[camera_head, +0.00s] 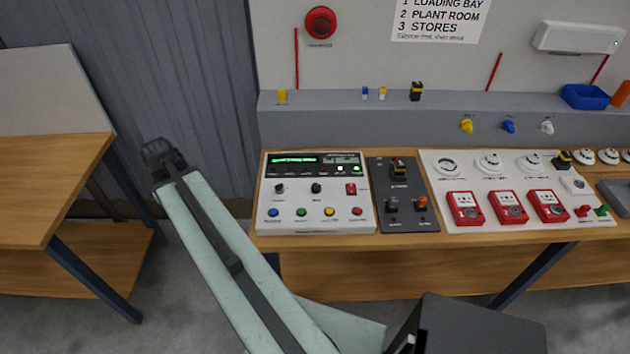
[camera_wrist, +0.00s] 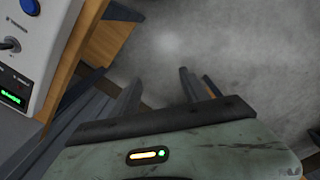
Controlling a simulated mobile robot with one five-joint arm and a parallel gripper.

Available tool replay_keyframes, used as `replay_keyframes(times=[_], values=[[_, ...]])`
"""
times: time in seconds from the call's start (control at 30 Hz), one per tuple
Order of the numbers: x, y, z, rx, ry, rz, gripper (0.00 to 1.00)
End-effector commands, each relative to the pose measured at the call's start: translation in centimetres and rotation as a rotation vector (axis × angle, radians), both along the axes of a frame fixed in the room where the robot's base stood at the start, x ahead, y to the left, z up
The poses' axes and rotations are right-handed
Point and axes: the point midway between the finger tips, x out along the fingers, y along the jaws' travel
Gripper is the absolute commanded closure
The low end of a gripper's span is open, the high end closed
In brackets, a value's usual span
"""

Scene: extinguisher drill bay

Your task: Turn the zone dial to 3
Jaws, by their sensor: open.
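The white control panel (camera_head: 315,222) stands on the wooden bench, with a lit green display (camera_head: 295,160). Two small dark knobs sit on it, a left knob (camera_head: 280,188) and a right knob (camera_head: 316,188); their labels are too small to read, so I cannot tell which is the zone dial or where it points. My gripper (camera_head: 161,152) is raised over the gap left of the panel, apart from it. In the wrist view my gripper (camera_wrist: 160,92) is open and empty over the floor. A knob (camera_wrist: 10,45) and a blue button (camera_wrist: 30,6) of the panel show at the left edge.
Coloured buttons line the panel's front, and a red switch (camera_head: 351,189) is at its right. A dark switch box (camera_head: 402,205) and a white board (camera_head: 515,200) with red call points stand further right. Another wooden table (camera_head: 50,180) is at the left, with floor between.

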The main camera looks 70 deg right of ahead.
Motion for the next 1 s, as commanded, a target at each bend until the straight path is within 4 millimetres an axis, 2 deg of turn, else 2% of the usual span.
replay_keyframes(times=[0.03, 0.1, 0.17, 0.2, 0.3, 0.4, 0.5, 0.6, 0.83, 1.0], values=[[-2.6, -4.9, 0.9, -0.004, 0.002, -0.057, 0.47], [-6.6, -10.5, 1.4, -0.010, 0.004, -0.115, 0.47], [-10.6, -14.9, 1.9, -0.014, 0.007, -0.164, 0.47], [-13.3, -17.5, 2.1, -0.016, 0.009, -0.195, 0.47], [-20.0, -22.5, 2.7, -0.022, 0.014, -0.262, 0.47], [-25.3, -25.5, 3.1, -0.025, 0.019, -0.310, 0.47], [-28.5, -26.9, 3.2, -0.027, 0.022, -0.337, 0.47], [-29.8, -27.4, 3.3, -0.029, 0.023, -0.345, 0.47], [-29.8, -27.4, 2.5, -0.029, 0.024, -0.345, 0.47], [-29.9, -27.5, 0.1, -0.029, 0.024, -0.345, 0.47]])
